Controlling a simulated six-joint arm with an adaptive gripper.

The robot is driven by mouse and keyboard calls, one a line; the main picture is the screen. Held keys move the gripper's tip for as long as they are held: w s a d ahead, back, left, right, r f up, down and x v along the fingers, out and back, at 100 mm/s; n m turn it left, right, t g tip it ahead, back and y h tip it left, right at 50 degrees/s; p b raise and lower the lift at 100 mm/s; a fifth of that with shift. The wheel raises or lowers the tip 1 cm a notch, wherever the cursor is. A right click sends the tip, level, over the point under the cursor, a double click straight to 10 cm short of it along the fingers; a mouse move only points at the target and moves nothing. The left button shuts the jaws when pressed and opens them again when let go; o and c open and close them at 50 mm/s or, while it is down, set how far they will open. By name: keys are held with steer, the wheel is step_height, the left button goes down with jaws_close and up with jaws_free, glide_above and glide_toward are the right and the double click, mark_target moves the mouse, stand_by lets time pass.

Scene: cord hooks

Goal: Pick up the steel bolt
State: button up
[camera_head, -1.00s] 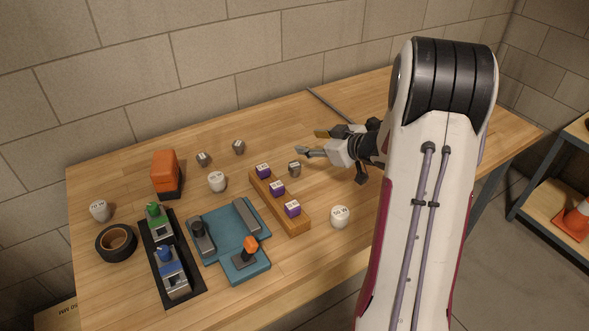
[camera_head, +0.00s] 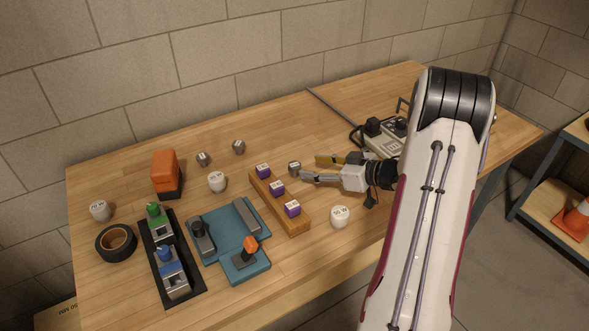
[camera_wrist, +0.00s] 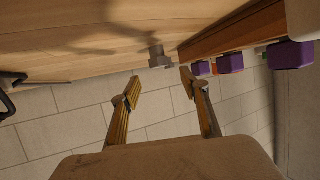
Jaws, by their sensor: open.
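The steel bolt (camera_head: 294,168) is a small grey piece standing on the wooden table, just right of the wooden block with purple-topped pieces. In the wrist view the bolt (camera_wrist: 158,56) shows a wider head and narrower shank, ahead of the gap between my fingertips. My gripper (camera_head: 313,169) is open and empty, pointing left at the bolt from its right side. In the wrist view my gripper (camera_wrist: 160,77) has both fingers spread, with the bolt still beyond the tips. Contact does not show.
The wooden block (camera_head: 298,220) stands close left of the bolt. A white labelled knob (camera_head: 340,216) is in front of my gripper. Two other grey pieces (camera_head: 204,159) (camera_head: 239,147) stand further left. A grey power box (camera_head: 383,140) with a cord lies behind. The table behind the bolt is clear.

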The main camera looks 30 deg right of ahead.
mark_target(298, 166)
steer(key=shift+x, duration=1.2)
steer(key=shift+f, duration=0.1)
steer(key=shift+x, duration=2.55)
steer(key=shift+f, duration=0.2)
steer(key=c, duration=1.2)
